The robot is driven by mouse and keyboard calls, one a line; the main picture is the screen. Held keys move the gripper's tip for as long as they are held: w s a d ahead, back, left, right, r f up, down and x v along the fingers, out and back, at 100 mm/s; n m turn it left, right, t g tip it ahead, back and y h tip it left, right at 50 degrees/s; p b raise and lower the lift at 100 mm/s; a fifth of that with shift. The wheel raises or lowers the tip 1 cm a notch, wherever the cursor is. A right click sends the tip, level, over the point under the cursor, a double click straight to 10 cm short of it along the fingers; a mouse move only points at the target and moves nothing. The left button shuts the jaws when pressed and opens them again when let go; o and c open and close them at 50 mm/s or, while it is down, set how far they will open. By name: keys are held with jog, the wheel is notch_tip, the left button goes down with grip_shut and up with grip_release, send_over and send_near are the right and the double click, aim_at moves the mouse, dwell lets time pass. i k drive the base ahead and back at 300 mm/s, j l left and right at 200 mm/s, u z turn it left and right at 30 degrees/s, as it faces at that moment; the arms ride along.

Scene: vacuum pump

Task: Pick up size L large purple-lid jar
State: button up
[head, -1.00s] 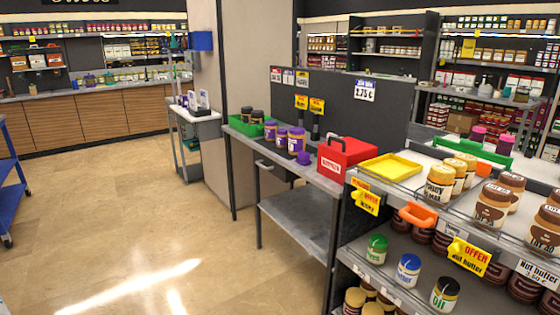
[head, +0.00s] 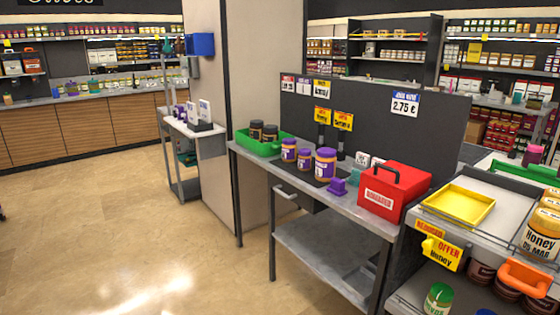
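Purple-lid jars stand on the grey counter (head: 352,205) in the head view. The largest purple-lid jar (head: 325,165) is the right one of the group, upright. A smaller purple-lid jar (head: 304,159) stands to its left, and a medium purple-lid jar (head: 289,151) is at the left end. Their size labels are too small to read. My gripper is not in view.
A purple block-like object (head: 338,187) and a red toolbox (head: 394,192) are right of the jars. A green tray (head: 254,146) with dark-lid jars is to the left. A dark panel (head: 372,122) stands behind. Floor (head: 165,240) in front is clear.

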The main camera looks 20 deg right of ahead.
aim_at(326, 161)
jog(key=i+j, duration=0.1)
jog(key=i, duration=1.15)
jog(key=i+j+z, duration=0.1)
jog(key=i+z, duration=0.3)
jog(key=i+j+z, duration=0.25)
jog(key=i+z, duration=0.2)
jog(key=i+j+z, duration=0.6)
jog(key=j+z, duration=0.25)
jog(key=i+j+z, duration=0.15)
jog(key=i, duration=0.25)
jog(key=i+j+z, duration=0.1)
jog(key=i+j, duration=0.25)
